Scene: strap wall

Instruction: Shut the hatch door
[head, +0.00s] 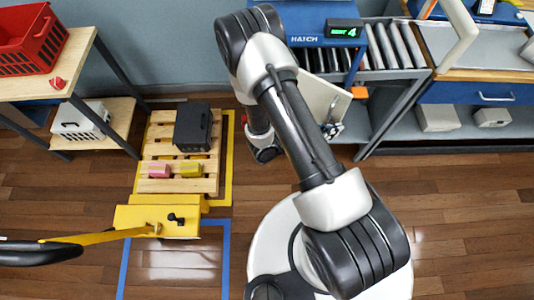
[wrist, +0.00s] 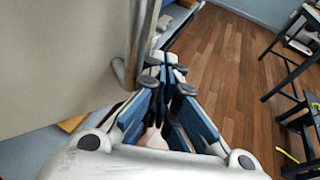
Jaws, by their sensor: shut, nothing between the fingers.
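The hatch is a blue housing (head: 300,24) marked HATCH, with a green 4 on its display. Its cream door (head: 319,97) hangs open below it, swung out toward me and partly hidden behind my arm. In the wrist view the door (wrist: 60,50) fills the left side, with a grey bar handle (wrist: 134,45) near its edge. My gripper (wrist: 164,62) is shut and empty, with its fingertips just right of the handle. I cannot tell whether they touch it. In the head view my gripper (head: 331,129) shows only in part, beside the door's lower edge.
A roller conveyor (head: 385,45) runs right of the hatch to a bench with a blue drawer (head: 480,93). At left are a wooden pallet (head: 155,185) with a dark box (head: 194,128), a yellow pallet truck (head: 150,222) and a shelf with a red crate (head: 30,43).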

